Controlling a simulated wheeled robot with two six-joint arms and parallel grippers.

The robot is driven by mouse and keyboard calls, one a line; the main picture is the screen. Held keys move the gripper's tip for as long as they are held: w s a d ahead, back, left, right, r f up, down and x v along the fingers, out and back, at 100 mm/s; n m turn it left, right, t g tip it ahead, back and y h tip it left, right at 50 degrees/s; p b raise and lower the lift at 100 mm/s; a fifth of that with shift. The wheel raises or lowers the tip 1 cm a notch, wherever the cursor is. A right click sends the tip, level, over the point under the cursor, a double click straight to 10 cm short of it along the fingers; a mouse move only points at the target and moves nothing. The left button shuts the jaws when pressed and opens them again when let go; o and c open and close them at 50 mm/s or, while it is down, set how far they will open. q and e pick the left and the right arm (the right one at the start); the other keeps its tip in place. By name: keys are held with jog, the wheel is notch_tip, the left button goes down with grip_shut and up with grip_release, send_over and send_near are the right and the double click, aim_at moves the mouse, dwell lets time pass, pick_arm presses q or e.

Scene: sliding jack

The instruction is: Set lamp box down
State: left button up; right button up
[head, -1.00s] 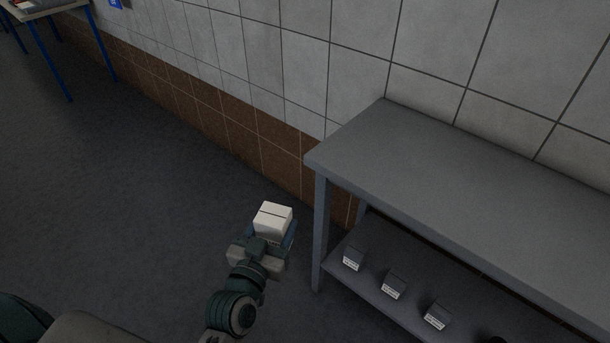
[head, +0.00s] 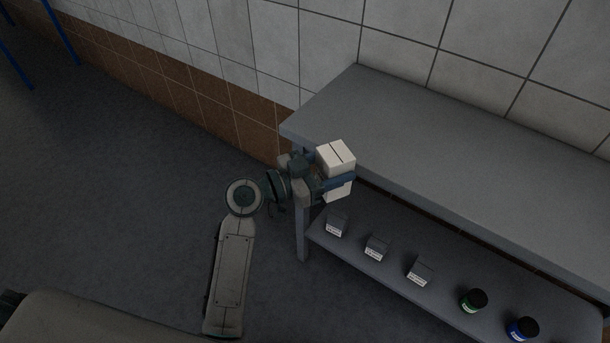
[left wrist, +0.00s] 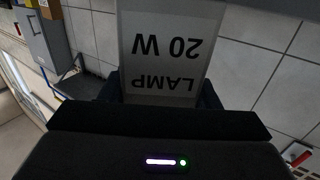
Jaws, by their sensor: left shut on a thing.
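The lamp box (head: 336,156) is a white carton with a dark seam on its top. My left gripper (head: 334,182) is shut on it and holds it in front of the left end of the grey bench top (head: 420,160), near its front edge. In the left wrist view the box (left wrist: 163,50) fills the space between the fingers, with "LAMP 20 W" upside down on its face. Whether the box touches the bench cannot be told. My right gripper is not in view.
The lower shelf (head: 390,268) holds several small grey labelled boxes (head: 376,248), a green jar (head: 473,300) and a blue jar (head: 521,328). The bench top is bare. A tiled wall (head: 400,30) stands behind it.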

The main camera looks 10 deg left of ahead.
aim_at(349, 160)
pick_arm(q)
jog(key=w+d+m+g, duration=0.1)
jog(key=d+r+m+g+h, duration=0.1)
jog(key=d, duration=0.1)
jog(key=shift+w+g+h, duration=0.3)
jog(key=shift+w, duration=0.05)
jog(key=m+g, duration=0.1)
jog(key=a+m+g+h, duration=0.1)
jog(key=g, duration=0.1)
jog(key=a+m+g, duration=0.1)
jog(key=g, duration=0.1)
jog(key=shift+s+a+m+h, duration=0.25)
jog(key=shift+s+m+h, duration=0.05)
jog(key=shift+s+h, duration=0.1)
jog(key=shift+s+a+m+g, duration=0.25)
jog(key=shift+m+g, duration=0.25)
jog(key=shift+g, duration=0.5)
